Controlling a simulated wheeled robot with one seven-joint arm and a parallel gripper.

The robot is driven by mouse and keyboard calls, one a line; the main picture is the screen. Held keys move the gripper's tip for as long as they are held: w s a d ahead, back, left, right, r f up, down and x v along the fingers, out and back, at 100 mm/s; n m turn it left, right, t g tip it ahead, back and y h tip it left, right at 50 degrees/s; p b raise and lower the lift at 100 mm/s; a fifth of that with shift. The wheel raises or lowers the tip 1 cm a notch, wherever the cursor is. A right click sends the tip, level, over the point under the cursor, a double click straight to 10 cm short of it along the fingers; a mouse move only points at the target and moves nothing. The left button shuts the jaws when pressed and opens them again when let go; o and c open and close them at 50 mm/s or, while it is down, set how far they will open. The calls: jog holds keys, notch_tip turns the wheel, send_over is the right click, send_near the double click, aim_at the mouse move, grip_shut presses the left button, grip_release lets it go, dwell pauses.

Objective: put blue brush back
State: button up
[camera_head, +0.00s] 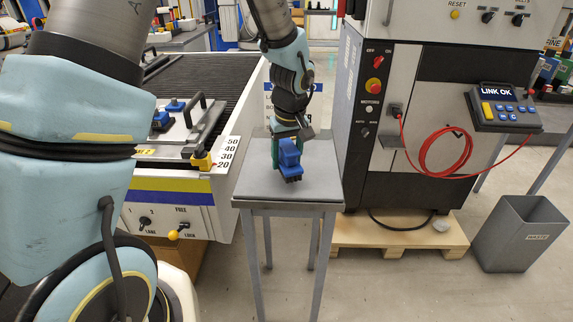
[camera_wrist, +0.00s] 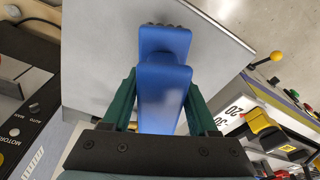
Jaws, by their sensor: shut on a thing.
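The blue brush (camera_head: 289,158) is in my gripper, above the small grey side table (camera_head: 258,178) in the head view. Its dark bristles point down, close over the table top; I cannot tell whether they touch it. In the wrist view the blue brush (camera_wrist: 163,85) stands between the two green fingers, and my gripper (camera_wrist: 160,90) is shut on it. My gripper (camera_head: 288,137) also shows in the head view, at the end of the arm. The fixture tray (camera_head: 188,130) with blue parts and a dark handle lies on the conveyor bench at left.
The conveyor bench (camera_head: 215,185) with knobs and a yellow clamp (camera_head: 202,160) stands left of the table. A dark control cabinet (camera_head: 420,130) with a red cable (camera_head: 446,158) stands right. A grey waste bin (camera_head: 518,235) is at far right. The table top around the brush is clear.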

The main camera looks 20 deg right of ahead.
jog(key=shift+f, duration=1.4)
jog(key=shift+f, duration=0.2)
jog(key=o, duration=1.3)
jog(key=shift+r, duration=0.1)
